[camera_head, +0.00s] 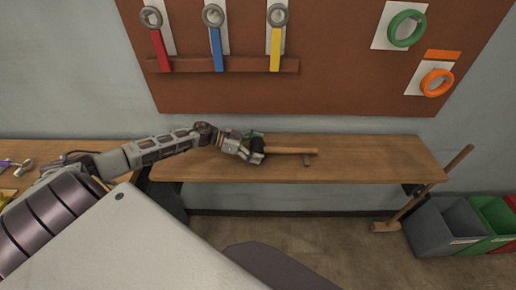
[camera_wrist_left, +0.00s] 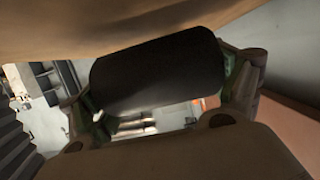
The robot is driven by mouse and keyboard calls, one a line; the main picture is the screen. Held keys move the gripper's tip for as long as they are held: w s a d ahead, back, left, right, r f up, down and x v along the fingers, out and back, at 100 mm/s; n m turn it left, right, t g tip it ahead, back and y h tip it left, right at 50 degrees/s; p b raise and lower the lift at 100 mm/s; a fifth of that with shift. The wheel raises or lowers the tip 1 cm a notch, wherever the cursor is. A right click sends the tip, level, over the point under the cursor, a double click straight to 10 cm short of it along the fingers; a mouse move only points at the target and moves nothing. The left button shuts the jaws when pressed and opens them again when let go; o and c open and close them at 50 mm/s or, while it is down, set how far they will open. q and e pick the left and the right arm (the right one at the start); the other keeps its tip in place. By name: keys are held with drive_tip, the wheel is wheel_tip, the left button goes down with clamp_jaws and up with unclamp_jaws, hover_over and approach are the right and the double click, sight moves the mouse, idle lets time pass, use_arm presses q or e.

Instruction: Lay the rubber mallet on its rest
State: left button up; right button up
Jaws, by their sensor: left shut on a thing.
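My left gripper (camera_head: 254,146) is over the wooden shelf and shut on the black head of the rubber mallet. In the left wrist view the black head (camera_wrist_left: 155,68) lies between the two green-padded fingers of the gripper (camera_wrist_left: 160,85). The mallet's wooden handle (camera_head: 290,150) points right, roughly along the shelf. A small wooden piece (camera_head: 306,160) shows just under the handle near its end; it may be part of the rest, and I cannot tell whether the handle touches it. The gripper hides most of the head in the head view. My right gripper is not in view.
The shelf (camera_head: 390,160) is bare to the right. Above it a brown board (camera_head: 330,60) holds red, blue and yellow tools, a green ring (camera_head: 407,28) and an orange ring (camera_head: 437,82). A broom-like tool (camera_head: 430,190) leans at the shelf's right end beside grey, green and red bins.

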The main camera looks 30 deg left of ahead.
use_arm(q)
drive_tip(key=shift+f, duration=0.5)
idle(0.3)
drive_tip(key=o, duration=1.1)
drive_tip(key=shift+s+f, duration=0.1)
drive_tip(key=shift+f, duration=0.05)
drive_tip(key=shift+d, duration=0.1)
drive_tip(key=shift+r, duration=0.6)
drive_tip(key=shift+v, duration=3.8)
drive_tip(key=shift+p+v, duration=0.55)
drive_tip(key=shift+v, duration=1.65)
drive_tip(key=shift+r, duration=0.1)
